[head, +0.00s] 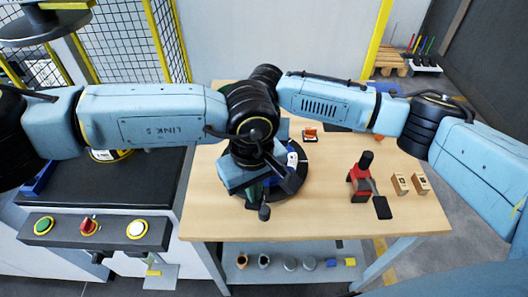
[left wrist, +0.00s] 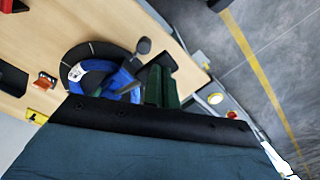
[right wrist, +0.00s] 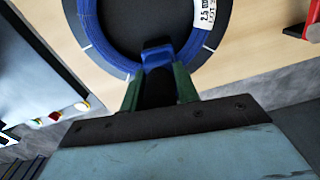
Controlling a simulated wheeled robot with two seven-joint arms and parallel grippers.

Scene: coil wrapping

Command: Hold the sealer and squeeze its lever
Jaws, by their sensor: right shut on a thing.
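A red and black tool (head: 360,186), which looks like the sealer, stands on the table right of the coil, with a black knob on top and a lever with a dark pad. Its red part shows at the edge of the right wrist view (right wrist: 312,28). My left gripper (left wrist: 162,88) is beside the coil, apart from the tool; its fingers look close together, but their gap is unclear. My right gripper (right wrist: 158,82) is shut on a blue piece (right wrist: 156,55) at the blue-rimmed coil (right wrist: 85,32).
A small orange item (head: 310,134) lies behind the coil. The table (head: 325,220) is clear in front. A button panel (head: 95,230) is at the left, and several small items sit on the lower shelf (head: 300,275).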

